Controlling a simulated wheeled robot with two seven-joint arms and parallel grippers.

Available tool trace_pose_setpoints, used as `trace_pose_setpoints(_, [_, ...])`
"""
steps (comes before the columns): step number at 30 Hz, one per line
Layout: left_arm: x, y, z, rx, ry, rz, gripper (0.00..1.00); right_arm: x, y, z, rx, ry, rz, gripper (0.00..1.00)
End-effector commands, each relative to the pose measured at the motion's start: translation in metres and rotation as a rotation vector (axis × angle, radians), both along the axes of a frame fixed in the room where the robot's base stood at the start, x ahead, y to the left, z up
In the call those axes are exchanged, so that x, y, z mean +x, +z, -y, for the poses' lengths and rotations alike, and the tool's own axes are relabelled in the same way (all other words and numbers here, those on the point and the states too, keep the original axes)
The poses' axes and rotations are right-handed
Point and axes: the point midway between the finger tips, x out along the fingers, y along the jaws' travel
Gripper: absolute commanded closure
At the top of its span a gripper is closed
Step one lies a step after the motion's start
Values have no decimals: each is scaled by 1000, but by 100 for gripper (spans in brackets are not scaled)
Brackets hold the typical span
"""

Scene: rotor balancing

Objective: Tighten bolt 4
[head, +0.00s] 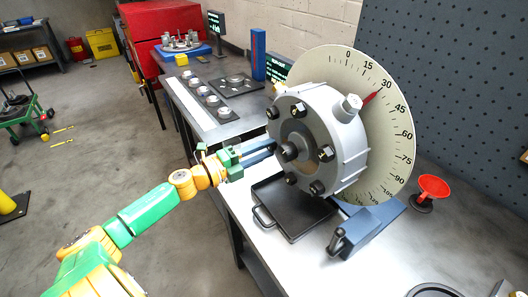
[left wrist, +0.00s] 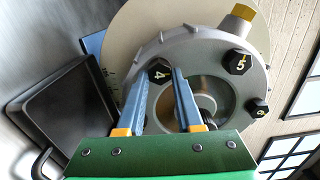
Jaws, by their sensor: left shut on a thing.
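The grey rotor (head: 345,130) stands upright in front of a round degree dial (head: 402,120). Black hex bolts ring its face. Bolt 4 (left wrist: 160,72), with a pale number on its head, sits between my left fingertips in the left wrist view. My left gripper (head: 271,147) reaches the rotor's left side and is shut on bolt 4, which its fingers mostly hide in the head view. Bolt 5 (left wrist: 237,62) is to the right in the left wrist view. A red pointer (head: 370,98) lies a little past 30 on the dial. My right gripper is out of view.
A black tray (head: 262,196) with a handle lies below the rotor. A blue block-like base (head: 372,228) and a red funnel-like piece (head: 433,186) are at the right. A strip with several round weights (head: 205,95) lies on the bench behind.

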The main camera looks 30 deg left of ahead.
Motion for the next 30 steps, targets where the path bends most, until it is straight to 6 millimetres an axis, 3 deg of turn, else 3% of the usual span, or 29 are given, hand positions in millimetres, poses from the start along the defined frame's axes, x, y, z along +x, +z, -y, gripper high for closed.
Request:
trace_pose_setpoints(15, [0,-4,0,353,-1,145,100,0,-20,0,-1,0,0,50])
trace_pose_setpoints(30, [0,-3,-1,457,-1,187,100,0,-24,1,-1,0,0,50])
